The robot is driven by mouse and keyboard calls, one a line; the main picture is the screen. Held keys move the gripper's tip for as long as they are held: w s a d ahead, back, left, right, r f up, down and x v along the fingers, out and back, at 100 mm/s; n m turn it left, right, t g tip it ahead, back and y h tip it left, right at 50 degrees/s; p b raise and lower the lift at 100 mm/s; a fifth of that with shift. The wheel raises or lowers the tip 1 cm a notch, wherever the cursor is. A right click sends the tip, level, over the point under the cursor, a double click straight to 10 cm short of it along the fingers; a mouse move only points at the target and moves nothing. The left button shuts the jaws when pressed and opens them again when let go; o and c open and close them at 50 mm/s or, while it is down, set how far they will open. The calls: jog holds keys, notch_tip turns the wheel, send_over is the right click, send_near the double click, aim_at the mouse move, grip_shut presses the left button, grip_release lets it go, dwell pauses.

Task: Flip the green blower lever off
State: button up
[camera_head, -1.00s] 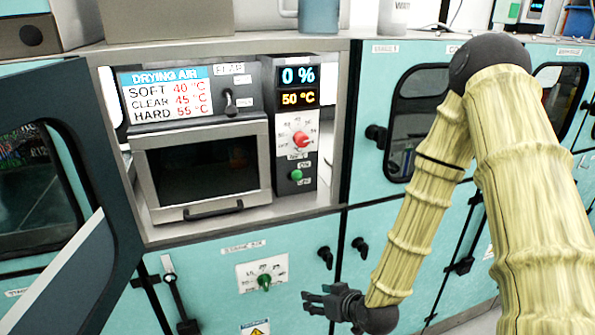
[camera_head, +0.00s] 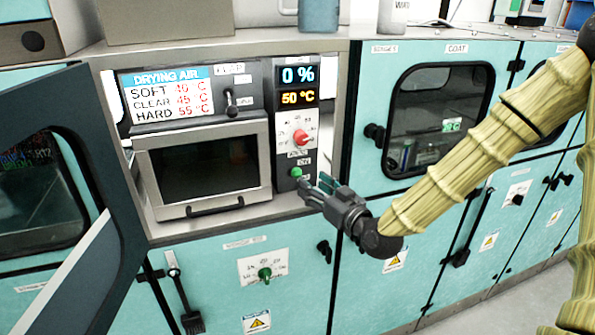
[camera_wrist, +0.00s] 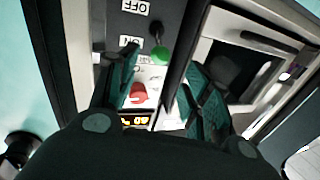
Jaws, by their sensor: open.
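The green-tipped lever (camera_head: 296,172) is at the bottom of the dark control panel, below the red knob (camera_head: 300,138). In the wrist view, which is upside down, its green ball (camera_wrist: 159,53) lies nearer the ON label (camera_wrist: 130,41) than the OFF label (camera_wrist: 136,7). My gripper (camera_head: 312,187) is open and empty, just right of and slightly below the lever in the head view. In the wrist view my gripper's fingers (camera_wrist: 158,72) are spread, with the ball showing between and beyond them. Whether a finger touches it, I cannot tell.
An oven-like box (camera_head: 203,165) with a front handle stands left of the panel. An open dark door (camera_head: 90,150) is at the left. Another green knob (camera_head: 265,273) is on the cabinet front below. The panel sits inside a framed recess, with its right post close by.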

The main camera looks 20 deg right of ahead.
aim_at(300, 176)
jog(key=shift+p+x, duration=1.5)
jog(key=shift+x, duration=2.7)
jog(key=shift+a+f, duration=0.1)
grip_shut()
